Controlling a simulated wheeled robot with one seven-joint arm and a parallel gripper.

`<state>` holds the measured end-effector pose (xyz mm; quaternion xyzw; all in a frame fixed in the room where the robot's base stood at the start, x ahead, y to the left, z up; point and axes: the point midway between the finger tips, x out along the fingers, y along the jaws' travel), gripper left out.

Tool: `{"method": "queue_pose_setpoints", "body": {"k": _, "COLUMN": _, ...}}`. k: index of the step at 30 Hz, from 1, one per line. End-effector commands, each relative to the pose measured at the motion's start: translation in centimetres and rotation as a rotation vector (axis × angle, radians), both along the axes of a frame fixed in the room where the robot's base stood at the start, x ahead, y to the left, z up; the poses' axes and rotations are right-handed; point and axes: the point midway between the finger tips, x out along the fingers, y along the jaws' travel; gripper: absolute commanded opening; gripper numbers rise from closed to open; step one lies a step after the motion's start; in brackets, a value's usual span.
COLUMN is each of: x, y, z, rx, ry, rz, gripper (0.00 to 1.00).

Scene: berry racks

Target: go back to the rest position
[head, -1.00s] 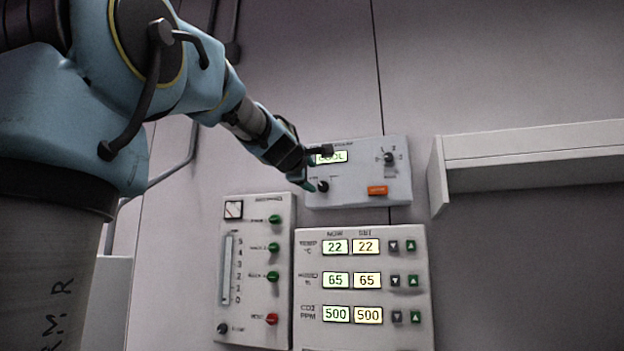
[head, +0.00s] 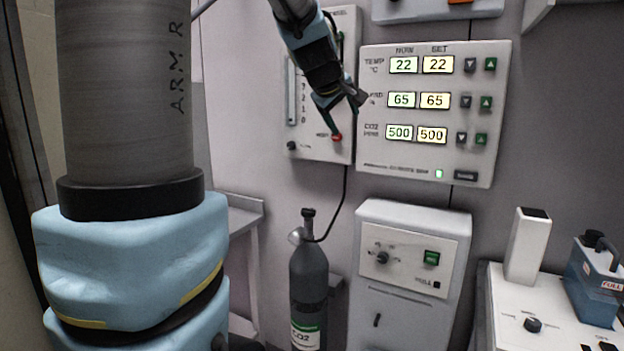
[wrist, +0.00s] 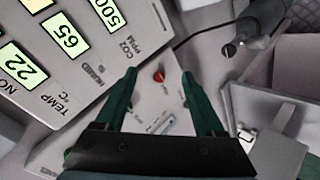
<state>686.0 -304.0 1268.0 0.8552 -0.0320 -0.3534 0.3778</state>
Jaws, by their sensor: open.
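My gripper (head: 343,108) hangs from the upper middle of the head view, in front of the narrow grey gauge panel (head: 310,150). In the wrist view its two green fingers (wrist: 158,78) are spread apart with nothing between them. A red knob (wrist: 158,76) of the gauge panel shows beyond the gap between the fingertips; it also shows just below the gripper in the head view (head: 336,137). I cannot tell how far the fingers are from the panel. Part of the panel is hidden behind my gripper.
The climate display panel (head: 480,150), reading 22, 65 and 500, is close at the gripper's right. Below stand a dark CO2 cylinder (head: 309,275) with a hose and a grey cabinet (head: 412,215). A bench (head: 500,300) with a blue device (head: 595,285) is at lower right.

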Motion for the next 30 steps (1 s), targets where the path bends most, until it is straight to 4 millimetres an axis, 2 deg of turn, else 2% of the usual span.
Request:
{"method": "queue_pose_setpoints", "body": {"k": 1, "x": -1.1, "y": 1.4, "z": -3.5, "rx": 0.077, "ry": 0.051, "rz": -0.026, "gripper": 0.71}}
{"method": "queue_pose_setpoints", "body": {"k": 3, "x": -3.1, "y": 3.2, "z": -7.9, "rx": 0.185, "ry": 0.119, "rz": -0.076, "gripper": 0.71}}
{"method": "queue_pose_setpoints", "body": {"k": 5, "x": -5.0, "y": 4.8, "z": -11.4, "rx": 0.273, "ry": 0.180, "rz": -0.126, "gripper": 0.71}}
{"method": "queue_pose_setpoints", "body": {"k": 6, "x": -6.5, "y": 5.9, "z": -13.7, "rx": 0.328, "ry": 0.222, "rz": -0.163, "gripper": 0.71}}
{"method": "queue_pose_setpoints", "body": {"k": 9, "x": -10.7, "y": 8.5, "z": -18.9, "rx": 0.452, "ry": 0.331, "rz": -0.264, "gripper": 0.71}}
{"method": "queue_pose_setpoints", "body": {"k": 13, "x": -16.3, "y": 11.4, "z": -23.9, "rx": 0.571, "ry": 0.457, "rz": -0.400, "gripper": 0.71}}
{"method": "queue_pose_setpoints", "body": {"k": 15, "x": -18.8, "y": 12.5, "z": -25.6, "rx": 0.612, "ry": 0.509, "rz": -0.460, "gripper": 0.71}}
{"method": "queue_pose_setpoints", "body": {"k": 19, "x": -21.8, "y": 13.8, "z": -27.4, "rx": 0.656, "ry": 0.568, "rz": -0.537, "gripper": 0.71}}
{"method": "queue_pose_setpoints", "body": {"k": 23, "x": -22.7, "y": 14.1, "z": -27.9, "rx": 0.669, "ry": 0.586, "rz": -0.564, "gripper": 0.71}}
{"method": "queue_pose_setpoints", "body": {"k": 30, "x": -22.7, "y": 14.1, "z": -27.9, "rx": 0.669, "ry": 0.586, "rz": -0.563, "gripper": 0.71}}
